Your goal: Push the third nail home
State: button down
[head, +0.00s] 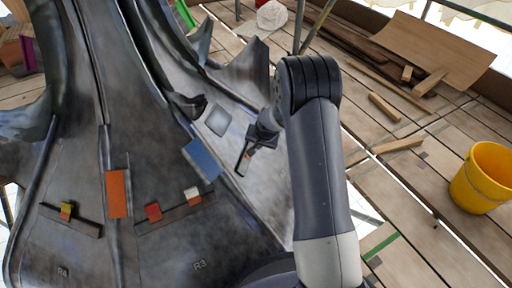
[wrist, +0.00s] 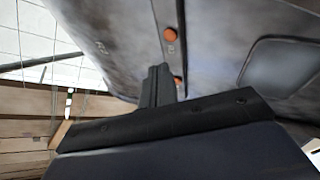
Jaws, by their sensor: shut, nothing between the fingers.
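The spire (head: 75,150) is a large grey metal-clad form with raised ribs. In the wrist view, two round orange nail heads show on its grey surface, an upper one (wrist: 170,34) and a lower one (wrist: 178,80) just right of my fingers. A small reddish spot shows beside my gripper in the head view; I cannot tell which nail it is. My gripper (head: 242,164) is shut and empty, close to the spire's right face. Its dark fingers also show in the wrist view (wrist: 157,82). I cannot tell whether they touch the surface. How far each nail stands out is unclear.
An orange plate (head: 117,193), a blue plate (head: 202,159) and a grey plate (head: 217,120) lie on the spire. Narrow ledges (head: 165,218) hold small coloured blocks. A yellow bucket (head: 484,178) and loose wood (head: 397,145) rest on the plank deck at right.

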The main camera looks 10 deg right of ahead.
jog(key=p+v, duration=0.1)
jog(key=v, duration=0.5)
jog(key=shift+f, duration=0.1)
